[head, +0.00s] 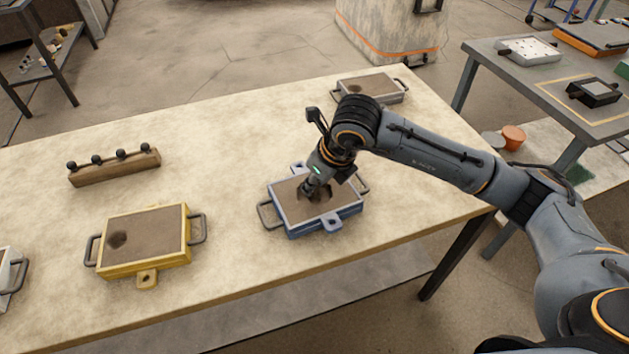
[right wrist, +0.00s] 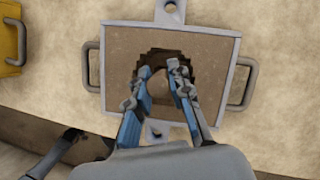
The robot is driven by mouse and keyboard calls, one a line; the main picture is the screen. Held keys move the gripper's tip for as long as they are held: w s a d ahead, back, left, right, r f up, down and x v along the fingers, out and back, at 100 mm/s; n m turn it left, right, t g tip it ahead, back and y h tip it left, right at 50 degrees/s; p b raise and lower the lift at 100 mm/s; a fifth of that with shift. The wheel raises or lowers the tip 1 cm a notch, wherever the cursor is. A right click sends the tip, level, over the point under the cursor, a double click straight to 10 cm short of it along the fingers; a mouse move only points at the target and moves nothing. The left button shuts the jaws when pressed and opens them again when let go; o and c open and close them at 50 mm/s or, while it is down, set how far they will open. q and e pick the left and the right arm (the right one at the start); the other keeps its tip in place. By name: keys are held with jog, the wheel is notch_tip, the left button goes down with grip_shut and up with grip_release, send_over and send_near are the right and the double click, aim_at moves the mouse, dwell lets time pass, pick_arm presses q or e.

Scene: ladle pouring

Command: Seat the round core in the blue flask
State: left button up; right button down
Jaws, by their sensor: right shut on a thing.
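The blue flask (head: 322,221) lies on the table, a shallow box with brown sand, side handles and lugs. In the right wrist view the flask (right wrist: 200,29) looks pale blue-grey. A dark round-edged hollow (right wrist: 196,56) is in its sand. My right gripper (head: 315,192) points down into the flask from above. In the right wrist view the right gripper (right wrist: 162,75) is shut on the round core (right wrist: 160,88), a brownish piece between the fingers, over or in the hollow. The fingers hide much of it, and I cannot tell whether it touches the sand. My left gripper is not in view.
A yellow flask (head: 147,270) with a dark hollow stands to the left. A wooden rack with dark knobs (head: 115,168) lies behind it. A grey flask (head: 372,90) is at the back, and a white one (head: 8,275) at the left edge. The table between them is clear.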

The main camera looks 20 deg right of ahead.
jog(key=shift+f+b, duration=0.75)
jog(key=shift+f, duration=0.05)
jog(key=c, duration=1.5)
grip_release()
jog(key=shift+r, duration=0.15)
jog(key=shift+p+v, duration=1.4)
jog(key=shift+v, duration=0.95)
jog(key=p+v, duration=0.2)
jog(key=v, duration=0.4)
jog(key=shift+p, duration=0.4)
jog(key=shift+s, duration=0.15)
